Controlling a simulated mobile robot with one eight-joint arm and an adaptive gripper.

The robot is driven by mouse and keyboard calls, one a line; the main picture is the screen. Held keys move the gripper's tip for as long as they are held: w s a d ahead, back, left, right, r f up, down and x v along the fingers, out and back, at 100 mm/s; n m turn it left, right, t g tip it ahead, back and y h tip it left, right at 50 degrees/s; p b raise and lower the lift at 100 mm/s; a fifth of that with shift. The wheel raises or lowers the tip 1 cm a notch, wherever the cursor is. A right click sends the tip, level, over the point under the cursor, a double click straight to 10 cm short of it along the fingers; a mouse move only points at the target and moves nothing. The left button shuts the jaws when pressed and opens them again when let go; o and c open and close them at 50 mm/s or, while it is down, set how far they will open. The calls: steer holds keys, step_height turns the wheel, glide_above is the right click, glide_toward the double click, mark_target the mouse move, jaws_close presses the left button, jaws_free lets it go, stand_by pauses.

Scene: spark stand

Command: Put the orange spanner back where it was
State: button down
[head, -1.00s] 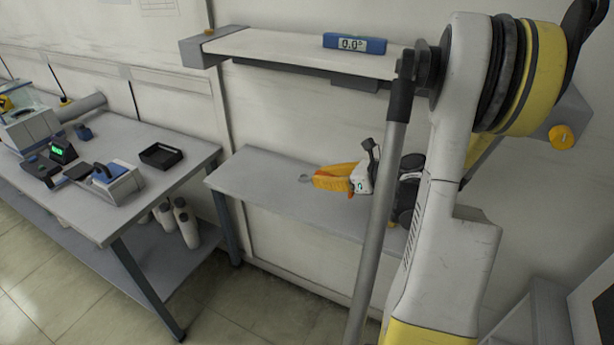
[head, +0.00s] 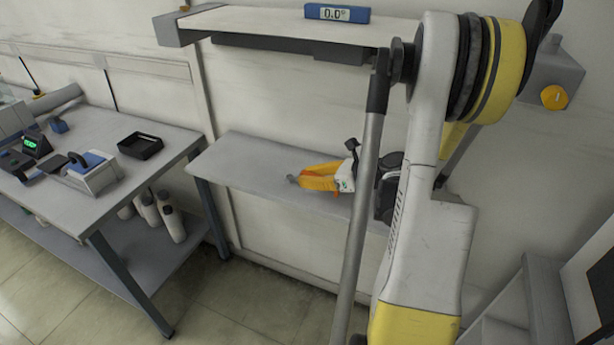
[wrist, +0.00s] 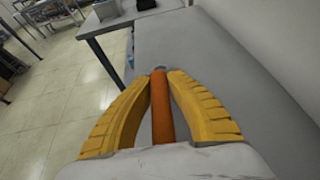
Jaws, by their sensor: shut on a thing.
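The orange spanner (wrist: 161,106) lies lengthwise between the two yellow fingers of my gripper (wrist: 160,78) in the wrist view, with its grey head just past the fingertips. The fingers close on it near their tips. In the head view my gripper (head: 318,179) is over the narrow grey bench (head: 245,158), with the spanner's grey end (head: 292,180) pointing left. Most of the spanner is hidden by the fingers there. I cannot tell whether it touches the bench top.
A shelf (head: 250,22) with a blue digital level (head: 337,13) is above the bench. On the left, a workbench (head: 110,187) carries a black tray (head: 140,145) and a blue and grey device (head: 92,172). The narrow bench is clear to the left of my gripper.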

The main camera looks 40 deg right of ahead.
steer(key=shift+f+b, duration=0.7)
steer(key=shift+f, duration=0.4)
steer(key=c, duration=0.8)
jaws_free()
steer(key=shift+c, duration=0.2)
steer(key=shift+p+v, duration=1)
steer(key=shift+v, duration=1.95)
